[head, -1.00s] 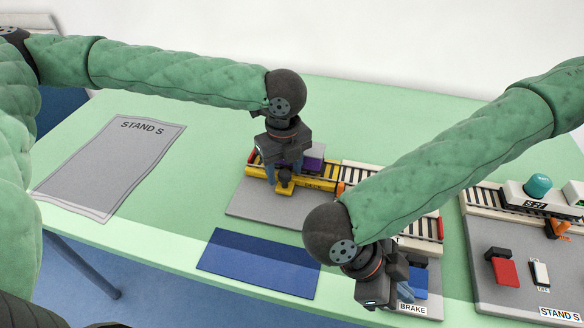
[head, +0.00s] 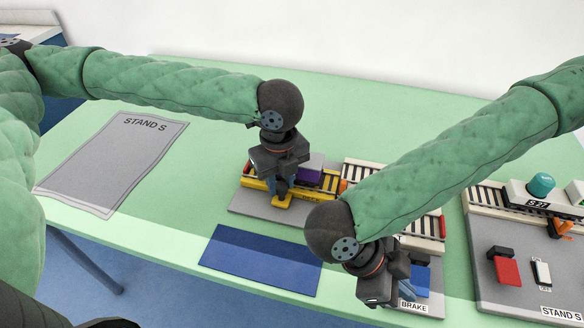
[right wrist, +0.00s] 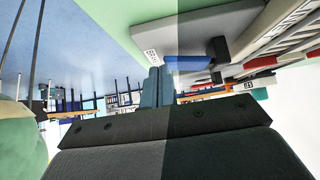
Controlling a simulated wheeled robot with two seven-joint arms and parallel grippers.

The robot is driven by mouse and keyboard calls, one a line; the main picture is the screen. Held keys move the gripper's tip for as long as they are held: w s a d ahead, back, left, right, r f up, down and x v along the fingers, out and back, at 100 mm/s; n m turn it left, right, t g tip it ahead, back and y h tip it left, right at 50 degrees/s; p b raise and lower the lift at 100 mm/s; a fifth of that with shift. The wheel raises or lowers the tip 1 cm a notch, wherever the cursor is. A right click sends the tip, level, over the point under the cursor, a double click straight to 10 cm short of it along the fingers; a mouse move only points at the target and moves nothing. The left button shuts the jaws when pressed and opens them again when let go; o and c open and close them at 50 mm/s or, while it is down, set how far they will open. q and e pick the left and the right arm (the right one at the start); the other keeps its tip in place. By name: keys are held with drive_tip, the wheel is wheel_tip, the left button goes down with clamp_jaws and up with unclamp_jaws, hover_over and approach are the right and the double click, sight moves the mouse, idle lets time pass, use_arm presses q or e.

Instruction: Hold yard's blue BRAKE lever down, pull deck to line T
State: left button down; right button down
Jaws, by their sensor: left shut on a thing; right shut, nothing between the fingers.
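The yellow deck (head: 312,197) carries a short rail piece and a purple block (head: 308,176) on the grey yard base (head: 250,207). My left gripper (head: 281,190) is shut on the deck's near-side yellow handle, partly hiding it. My right gripper (head: 392,292) is shut and empty beside the blue BRAKE lever (head: 421,279). In the right wrist view its fingertips (right wrist: 157,88) appear close to the blue lever (right wrist: 189,63); I cannot tell whether they touch it. The near track, with part of a T mark (head: 400,238), is mostly hidden by my right arm.
A second grey stand (head: 490,292) at the right holds a red lever (head: 505,267), a white switch (head: 541,272) and a wagon with a teal dome (head: 540,184). A dark blue mat (head: 262,262) and a grey STAND S sheet (head: 110,165) lie flat to the left.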

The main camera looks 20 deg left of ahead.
use_arm(q)
drive_tip(key=shift+s, duration=1.5)
drive_tip(key=c, duration=1.1)
unclamp_jaws()
drive_tip(key=shift+r, duration=0.1)
wheel_tip(320, 180, up, 12)
drive_tip(key=shift+f, duration=0.1)
